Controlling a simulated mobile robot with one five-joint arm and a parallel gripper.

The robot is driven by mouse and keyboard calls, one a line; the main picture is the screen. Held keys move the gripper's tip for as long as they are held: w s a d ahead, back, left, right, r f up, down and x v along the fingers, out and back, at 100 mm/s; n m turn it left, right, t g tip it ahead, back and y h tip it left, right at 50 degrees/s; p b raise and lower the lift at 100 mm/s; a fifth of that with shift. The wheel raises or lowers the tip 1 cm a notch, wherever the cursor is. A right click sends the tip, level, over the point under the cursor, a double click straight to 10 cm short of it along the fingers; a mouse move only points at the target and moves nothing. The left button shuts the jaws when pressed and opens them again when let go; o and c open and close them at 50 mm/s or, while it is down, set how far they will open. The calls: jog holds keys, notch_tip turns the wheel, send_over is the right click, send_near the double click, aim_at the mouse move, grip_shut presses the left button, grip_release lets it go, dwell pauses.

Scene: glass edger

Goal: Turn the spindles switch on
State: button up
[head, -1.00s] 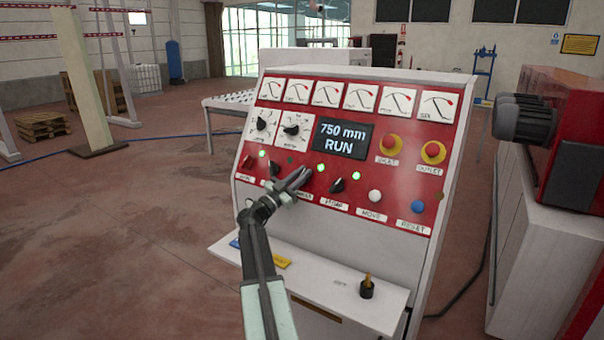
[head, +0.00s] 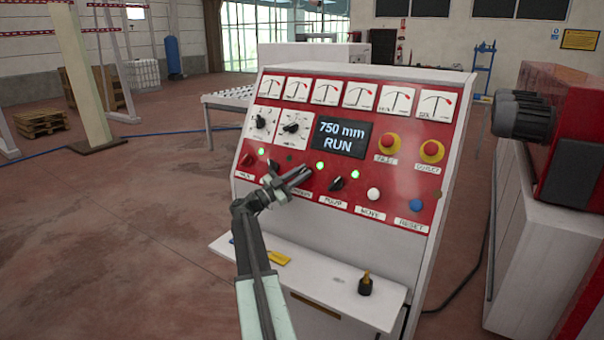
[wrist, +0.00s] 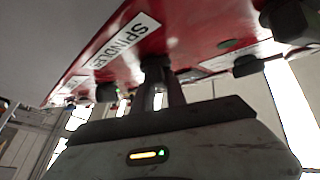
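The spindles label (wrist: 122,42) is readable in the wrist view, on the red panel. A dark knob (wrist: 155,68) next to it lies at the ends of my gripper's fingers (wrist: 166,88). A narrow gap shows between the fingers, but I cannot tell whether they press on the knob. In the head view my gripper (head: 302,172) is in front of the lower switch row and covers part of it, so the spindles switch's position is hidden. An unlit lamp (head: 290,159) stands between lit green lamps above the row.
The pump knob (head: 336,183) is just right of my gripper, with the white move button (head: 374,194) and blue reset button (head: 416,205) beyond. The display (head: 341,136) reads 750 mm RUN. A shelf (head: 320,278) juts out below, bearing a small black-based item (head: 366,284).

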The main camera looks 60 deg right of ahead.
jog(key=o, duration=0.3)
jog(key=shift+d+f, duration=0.1)
jog(key=shift+f, duration=0.05)
jog(key=b+v, duration=0.2)
jog(key=v, duration=0.6)
jog(key=shift+b, duration=0.35)
